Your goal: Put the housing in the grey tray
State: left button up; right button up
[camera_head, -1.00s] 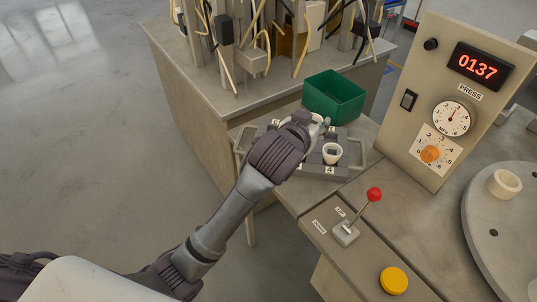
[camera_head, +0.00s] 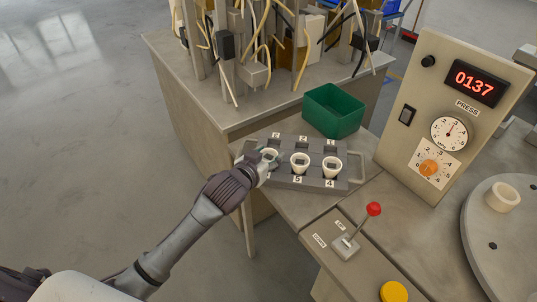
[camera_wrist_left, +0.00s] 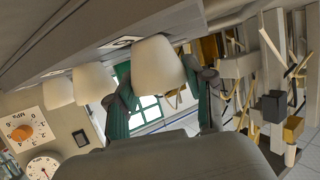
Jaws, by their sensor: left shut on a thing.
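The grey tray (camera_head: 313,184) has two rows of numbered places and stands on the bench. White cup-shaped housings sit in its front row at place 5 (camera_head: 299,161) and place 4 (camera_head: 332,166). My left gripper (camera_head: 264,157) is at the tray's front left place, shut on a third white housing (camera_head: 271,156). In the left wrist view this housing (camera_wrist_left: 157,64) is between the two dark fingers, with the other two beyond it. Whether it is fully seated is hidden. The back row looks empty. My right gripper is not in view.
A green bin (camera_head: 334,112) stands right behind the tray. A press panel (camera_head: 459,120) reading 0137 is to the right. A red-knobbed lever (camera_head: 373,210) and a yellow button (camera_head: 393,292) are in front.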

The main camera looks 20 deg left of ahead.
pick_arm(q)
jog(key=shift+f, duration=0.1)
jog(key=o, duration=1)
jog(key=shift+c, duration=0.2)
